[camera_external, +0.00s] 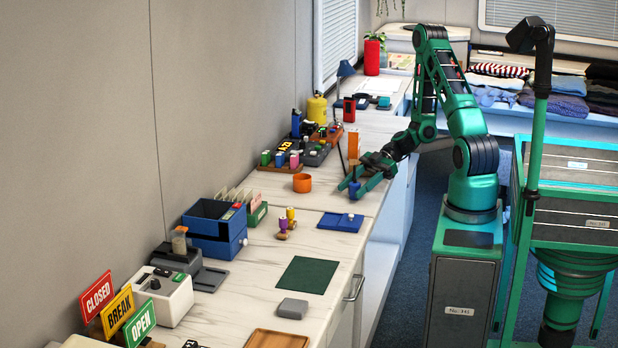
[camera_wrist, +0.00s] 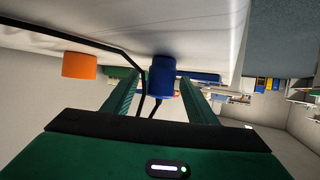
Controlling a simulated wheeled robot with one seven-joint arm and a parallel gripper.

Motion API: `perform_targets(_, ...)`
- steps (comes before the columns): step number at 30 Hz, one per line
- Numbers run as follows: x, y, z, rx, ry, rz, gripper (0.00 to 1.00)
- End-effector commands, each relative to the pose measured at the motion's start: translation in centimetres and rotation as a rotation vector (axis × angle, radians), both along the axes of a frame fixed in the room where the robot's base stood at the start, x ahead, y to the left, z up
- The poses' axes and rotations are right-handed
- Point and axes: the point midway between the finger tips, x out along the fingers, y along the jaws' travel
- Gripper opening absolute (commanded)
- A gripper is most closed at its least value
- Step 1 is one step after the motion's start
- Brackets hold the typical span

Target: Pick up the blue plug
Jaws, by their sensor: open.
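The blue plug (camera_external: 354,190) stands on the white counter near its right edge in the external view. My gripper (camera_external: 358,185) is open and low over the counter, with its green fingers around or just beside the plug. In the wrist view, the blue plug (camera_wrist: 161,77) lies between the two green fingers of my gripper (camera_wrist: 160,90), with clear space to either side. The picture there is upside down, with the counter at the top. A thin dark cord runs to the plug.
An orange cylinder (camera_external: 302,183) stands to the left and also shows in the wrist view (camera_wrist: 79,65). A blue tray (camera_external: 341,222) lies in front. A tall orange block (camera_external: 353,146) stands behind. The counter around the green mat (camera_external: 307,275) is fairly clear.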

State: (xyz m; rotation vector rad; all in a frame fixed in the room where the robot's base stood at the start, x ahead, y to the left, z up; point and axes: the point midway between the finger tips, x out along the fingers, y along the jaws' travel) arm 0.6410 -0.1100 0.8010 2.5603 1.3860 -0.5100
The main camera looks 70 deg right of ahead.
Motion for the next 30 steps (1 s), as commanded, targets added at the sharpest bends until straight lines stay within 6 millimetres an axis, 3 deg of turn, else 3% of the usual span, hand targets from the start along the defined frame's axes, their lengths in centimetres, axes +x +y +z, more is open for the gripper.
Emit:
perform_targets(2, 0.0, 0.0, 0.0, 0.0, 0.0, 0.0, 0.5)
perform_targets(7, 0.0, 0.0, 0.0, 0.0, 0.0, 0.0, 0.09)
perform_targets(8, 0.0, 0.0, 0.0, 0.0, 0.0, 0.0, 0.08)
perform_targets(20, 0.0, -0.1, 0.5, -0.001, -0.001, 0.0, 0.08)
perform_targets(30, 0.0, -0.1, 4.3, -0.004, -0.002, 0.001, 0.08)
